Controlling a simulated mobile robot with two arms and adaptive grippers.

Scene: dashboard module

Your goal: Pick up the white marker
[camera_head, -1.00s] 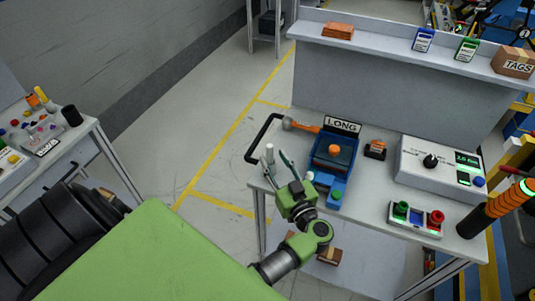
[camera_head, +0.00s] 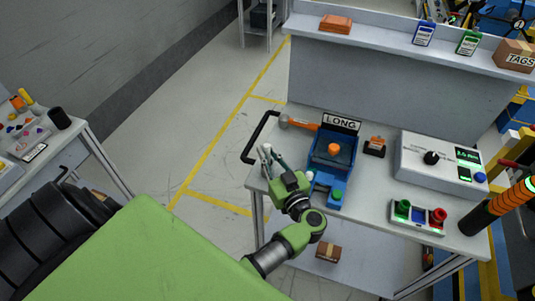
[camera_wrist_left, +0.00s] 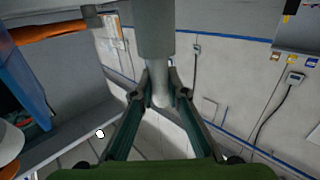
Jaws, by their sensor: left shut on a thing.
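The white marker (camera_head: 266,151) stands roughly upright at the left end of the workbench, by the black handle. My left gripper (camera_head: 272,160) is at the marker, with its two dark green fingers on either side of it. In the left wrist view the pale marker shaft (camera_wrist_left: 159,88) sits between the fingertips (camera_wrist_left: 160,82), and they are shut on it. A darker grey-green part is above the fingers there. Whether the marker's lower end touches the bench cannot be told. My right gripper is not in view.
A blue device with an orange knob (camera_head: 334,149) stands close to the right of the gripper. An orange-handled hammer (camera_head: 302,124) lies behind. A black handle (camera_head: 262,135) edges the bench's left end. A button box (camera_head: 417,217) is further right. The floor left of the bench is clear.

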